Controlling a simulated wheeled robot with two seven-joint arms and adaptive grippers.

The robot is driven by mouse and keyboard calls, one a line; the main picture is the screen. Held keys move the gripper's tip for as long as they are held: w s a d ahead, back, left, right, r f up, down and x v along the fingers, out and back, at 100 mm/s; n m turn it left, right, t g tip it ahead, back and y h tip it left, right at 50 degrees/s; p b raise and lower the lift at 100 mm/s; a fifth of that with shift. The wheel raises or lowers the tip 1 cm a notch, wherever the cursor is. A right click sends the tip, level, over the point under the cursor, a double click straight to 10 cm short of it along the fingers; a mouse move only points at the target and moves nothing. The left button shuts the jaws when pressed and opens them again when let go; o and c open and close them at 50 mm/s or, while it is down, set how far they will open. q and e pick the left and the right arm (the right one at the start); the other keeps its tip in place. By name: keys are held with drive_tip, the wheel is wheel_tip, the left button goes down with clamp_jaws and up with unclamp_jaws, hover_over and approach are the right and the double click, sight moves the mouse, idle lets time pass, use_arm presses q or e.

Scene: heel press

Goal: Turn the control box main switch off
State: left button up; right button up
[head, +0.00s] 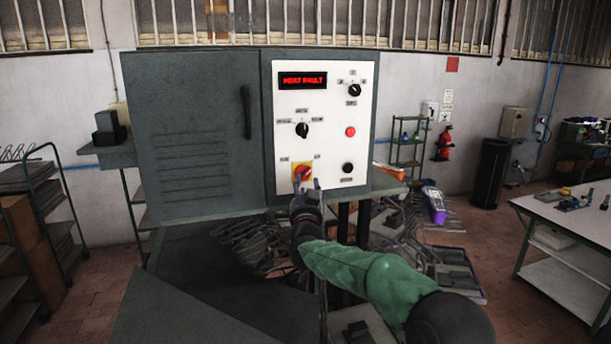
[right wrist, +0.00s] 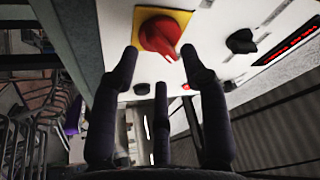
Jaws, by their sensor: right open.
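The control box (head: 195,130) is a grey cabinet with a white panel (head: 325,110) on its right side. The main switch (head: 302,172) is a red rotary knob on a yellow square plate, low on the panel at the left. In the right wrist view the red knob (right wrist: 160,36) is large, at the top, just beyond the fingertips. My right gripper (head: 307,184) is open and empty in front of the switch, with its fingers pointing at it. In the right wrist view my right gripper (right wrist: 160,62) has its fingers spread to either side of the knob; contact cannot be told. My left gripper is not in view.
The panel also holds a red-lit fault display (head: 303,80), black selector knobs (head: 303,130), a red button (head: 350,132) and a black knob (head: 347,168). A grey door with a black handle (head: 246,112) is left of the panel. A white-topped table (head: 570,220) stands at the right.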

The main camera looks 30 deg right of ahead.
sight(304, 174)
drive_tip(key=p+x, duration=0.1)
drive_tip(key=x, duration=0.1)
drive_tip(key=shift+w+d+r, duration=0.2)
drive_tip(key=shift+d, duration=0.05)
drive_tip(key=shift+w+d, duration=0.15)
drive_tip(key=shift+w, duration=0.2)
clamp_jaws()
